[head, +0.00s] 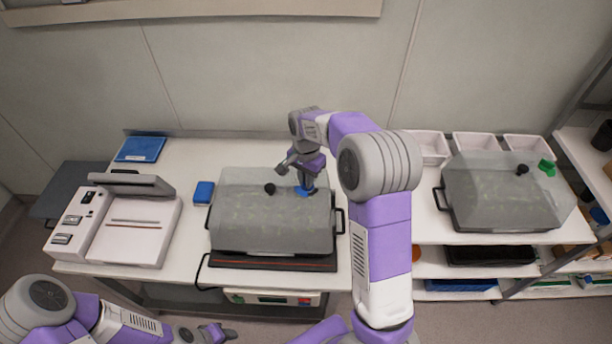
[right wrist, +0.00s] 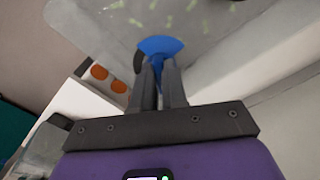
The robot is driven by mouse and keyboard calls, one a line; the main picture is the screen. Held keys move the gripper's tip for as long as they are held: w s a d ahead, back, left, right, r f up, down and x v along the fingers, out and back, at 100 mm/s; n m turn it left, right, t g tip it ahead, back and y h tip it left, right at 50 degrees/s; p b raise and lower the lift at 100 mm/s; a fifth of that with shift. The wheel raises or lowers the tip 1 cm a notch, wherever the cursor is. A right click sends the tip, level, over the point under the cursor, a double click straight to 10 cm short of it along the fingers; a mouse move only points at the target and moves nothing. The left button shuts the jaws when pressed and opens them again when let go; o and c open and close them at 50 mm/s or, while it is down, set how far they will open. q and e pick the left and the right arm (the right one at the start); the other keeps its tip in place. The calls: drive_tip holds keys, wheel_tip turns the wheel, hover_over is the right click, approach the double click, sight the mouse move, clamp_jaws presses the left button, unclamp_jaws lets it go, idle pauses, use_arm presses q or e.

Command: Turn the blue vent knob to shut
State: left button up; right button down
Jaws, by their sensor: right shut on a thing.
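The blue vent knob (head: 304,191) sits on the top right of the translucent lid of the left growth chamber (head: 270,224). In the right wrist view the blue knob (right wrist: 160,45) is between and just beyond my fingertips. My right gripper (head: 306,184) reaches down onto it from above, and in the wrist view the right gripper (right wrist: 158,72) is shut on the knob. The fingers hide part of the knob, so its exact setting is hard to tell. My left gripper (head: 207,334) is low at the front left, away from the chamber; its jaws are too small to judge.
A black knob (head: 270,188) stands on the same lid, left of the blue one. A second chamber (head: 506,194) with a green knob (head: 547,167) is at the right. A white device (head: 118,222) and a blue box (head: 203,192) stand left. White bins (head: 476,143) line the back right.

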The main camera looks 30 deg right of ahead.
drive_tip(key=n+p, duration=0.1)
drive_tip(key=n, duration=0.2)
drive_tip(key=shift+s+n, duration=0.1)
drive_tip(key=shift+n, duration=0.3)
drive_tip(key=n+p, duration=0.1)
drive_tip(key=n, duration=0.2)
drive_tip(key=shift+d+n, duration=0.15)
drive_tip(key=shift+n, duration=0.15)
drive_tip(key=n+p, duration=0.1)
drive_tip(key=n, duration=0.2)
drive_tip(key=shift+n, duration=0.3)
drive_tip(key=shift+d+n+p, duration=0.15)
drive_tip(key=shift+n+p, duration=0.25)
drive_tip(key=shift+n, duration=1.7)
drive_tip(key=c, duration=1.1)
unclamp_jaws()
drive_tip(key=shift+c, duration=0.2)
